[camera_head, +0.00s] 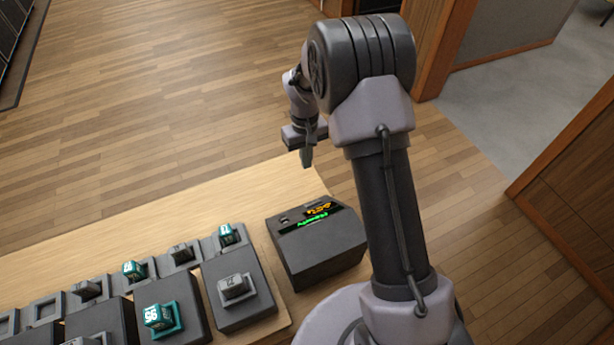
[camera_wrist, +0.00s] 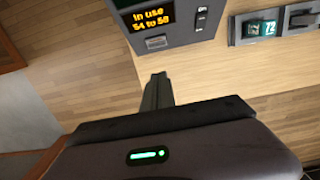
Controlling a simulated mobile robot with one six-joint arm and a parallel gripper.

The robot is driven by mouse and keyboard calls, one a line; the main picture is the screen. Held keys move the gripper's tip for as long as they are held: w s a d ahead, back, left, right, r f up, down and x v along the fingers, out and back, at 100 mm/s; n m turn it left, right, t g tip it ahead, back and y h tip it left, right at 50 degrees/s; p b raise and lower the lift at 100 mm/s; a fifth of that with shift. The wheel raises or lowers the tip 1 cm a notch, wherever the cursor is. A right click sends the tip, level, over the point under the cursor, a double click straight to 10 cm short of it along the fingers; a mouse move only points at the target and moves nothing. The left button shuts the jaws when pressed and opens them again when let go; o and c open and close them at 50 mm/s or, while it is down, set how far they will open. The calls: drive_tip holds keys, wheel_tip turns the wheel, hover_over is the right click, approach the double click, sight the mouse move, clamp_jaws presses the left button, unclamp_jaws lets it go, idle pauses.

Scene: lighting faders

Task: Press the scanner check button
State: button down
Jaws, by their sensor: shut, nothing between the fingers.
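A dark box (camera_head: 318,250) with an orange-lit display and a green-lit strip stands at the right end of the desk. In the wrist view its display (camera_wrist: 152,17) reads "In use 54 to 58". A column of small controls (camera_wrist: 201,16) sits right of that display, too small to read; I cannot tell which one is the scanner check button. My gripper (camera_head: 306,158) is shut and empty, above the desk's far edge beyond the box. In the wrist view its fingertips (camera_wrist: 159,77) point toward the box, apart from it.
Several fader modules with teal or grey numbered caps, such as a teal one (camera_head: 161,316), line the desk left of the box. A teal cap (camera_wrist: 262,28) shows at the wrist view's right. The wooden desk top (camera_head: 200,205) behind the modules is bare.

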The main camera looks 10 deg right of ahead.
drive_tip(key=b, duration=0.2)
approach(312, 203)
drive_tip(key=w+f, duration=0.3)
drive_tip(key=s+f, duration=0.2)
drive_tip(key=shift+f, duration=0.35)
drive_tip(key=shift+s+f, duration=0.25)
drive_tip(key=shift+f, duration=0.05)
drive_tip(key=shift+f+b, duration=0.1)
drive_tip(key=shift+b, duration=0.25)
